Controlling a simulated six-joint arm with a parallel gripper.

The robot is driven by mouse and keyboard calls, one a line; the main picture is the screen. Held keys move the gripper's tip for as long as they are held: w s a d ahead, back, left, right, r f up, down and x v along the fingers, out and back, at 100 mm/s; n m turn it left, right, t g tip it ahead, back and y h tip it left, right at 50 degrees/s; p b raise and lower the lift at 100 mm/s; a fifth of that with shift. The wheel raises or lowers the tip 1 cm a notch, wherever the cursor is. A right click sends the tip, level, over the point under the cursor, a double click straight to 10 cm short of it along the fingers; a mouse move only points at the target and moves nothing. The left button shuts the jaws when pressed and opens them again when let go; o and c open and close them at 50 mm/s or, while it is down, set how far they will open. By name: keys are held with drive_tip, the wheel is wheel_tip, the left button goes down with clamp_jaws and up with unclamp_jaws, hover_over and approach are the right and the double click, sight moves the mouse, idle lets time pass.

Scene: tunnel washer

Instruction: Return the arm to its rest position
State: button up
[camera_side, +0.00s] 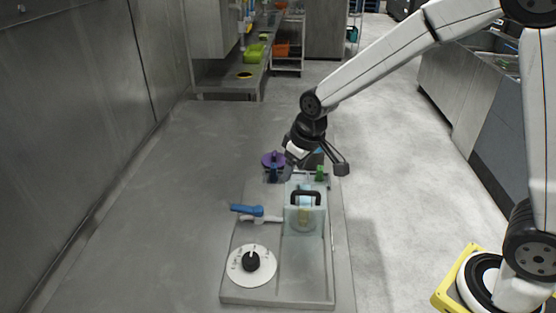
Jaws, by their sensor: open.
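My gripper (317,166) hangs at the end of my arm, above the far end of the grey washer panel (285,294). Its jaws are spread, with one finger out to the right, and I see nothing held between them. Just below and in front of it stands a clear box-like cover (291,222) with a black handle (306,196). I cannot tell how much space lies between the gripper and the panel's far parts.
The panel also carries a white dial with a black knob (251,261), a blue-handled lever (247,209), a purple round part (272,159) and a small green part (320,173). A metal wall (80,110) runs along the left. The air above the panel's near end is free.

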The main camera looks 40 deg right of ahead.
drive_tip(key=s+d+f+m, duration=0.1)
drive_tip(key=s+d, duration=0.2)
drive_tip(key=s, duration=0.4)
drive_tip(key=s+d+f+m, duration=0.1)
drive_tip(key=s+d+f, duration=0.1)
drive_tip(key=s, duration=0.6)
drive_tip(key=shift+d+h, duration=0.3)
drive_tip(key=shift+d, duration=0.1)
drive_tip(key=shift+r, duration=0.15)
idle(3.1)
drive_tip(key=shift+r, duration=3.7)
drive_tip(key=w+a+r+n+g, duration=0.1)
drive_tip(key=w+a+n, duration=0.1)
drive_tip(key=w+a, duration=0.35)
drive_tip(key=w+a+r+n+g, duration=0.1)
drive_tip(key=w+a+n, duration=0.15)
drive_tip(key=w, duration=0.55)
drive_tip(key=w+a+f+n+g, duration=0.1)
drive_tip(key=w+a+f+n, duration=0.15)
drive_tip(key=w+a, duration=0.65)
drive_tip(key=shift+s+a+f, duration=0.1)
drive_tip(key=shift+s+f, duration=0.1)
drive_tip(key=shift+f, duration=0.6)
drive_tip(key=shift+s+a+f, duration=0.1)
drive_tip(key=shift+s+f, duration=0.1)
drive_tip(key=shift+f, duration=0.55)
drive_tip(key=shift+s+f, duration=0.2)
drive_tip(key=shift+f, duration=0.6)
